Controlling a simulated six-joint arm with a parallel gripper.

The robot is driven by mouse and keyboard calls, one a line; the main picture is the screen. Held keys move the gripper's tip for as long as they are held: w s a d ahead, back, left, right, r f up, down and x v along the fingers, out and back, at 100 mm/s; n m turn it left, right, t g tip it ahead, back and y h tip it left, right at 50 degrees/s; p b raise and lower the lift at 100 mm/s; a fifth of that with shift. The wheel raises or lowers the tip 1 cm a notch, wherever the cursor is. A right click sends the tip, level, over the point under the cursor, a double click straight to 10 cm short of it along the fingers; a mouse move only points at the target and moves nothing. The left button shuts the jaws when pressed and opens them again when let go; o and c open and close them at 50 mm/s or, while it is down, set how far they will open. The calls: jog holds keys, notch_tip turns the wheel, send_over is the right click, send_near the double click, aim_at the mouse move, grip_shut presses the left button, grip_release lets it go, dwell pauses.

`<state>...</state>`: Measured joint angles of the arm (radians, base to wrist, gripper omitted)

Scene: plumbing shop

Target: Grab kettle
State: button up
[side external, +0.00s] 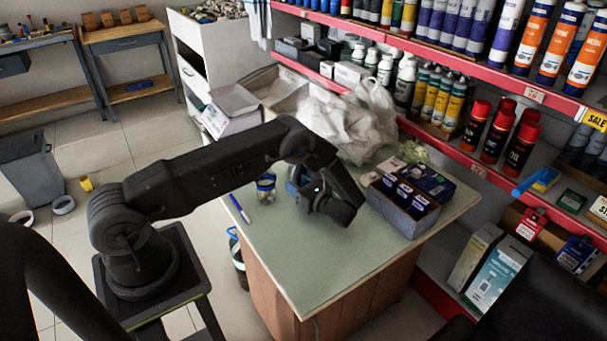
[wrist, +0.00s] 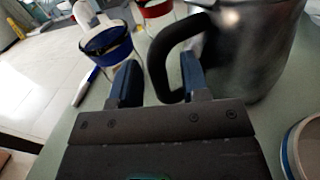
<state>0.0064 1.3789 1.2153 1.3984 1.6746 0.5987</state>
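The kettle (wrist: 255,45) is a shiny metal vessel with a black looped handle (wrist: 156,62), at the upper right of the wrist view. My gripper (wrist: 160,68) is open, with its two blue fingers apart. The handle's outer bend shows between the fingers, and the right finger overlaps the handle's opening in the picture. I cannot tell whether either finger touches it. In the side view my wrist is low over the green tabletop (side external: 295,265), and I cannot make out the kettle there.
A blue-rimmed glass jar (wrist: 107,45) stands left of the handle, with a red-rimmed one (wrist: 153,10) behind. A blue pen (side external: 240,209) lies on the table. A box of dark packs (side external: 405,205) stands right of my wrist, and a plastic bag (side external: 355,120) behind. The front tabletop is clear.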

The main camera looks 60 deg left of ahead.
grip_shut()
jog(key=shift+r, duration=0.15)
dwell(0.5)
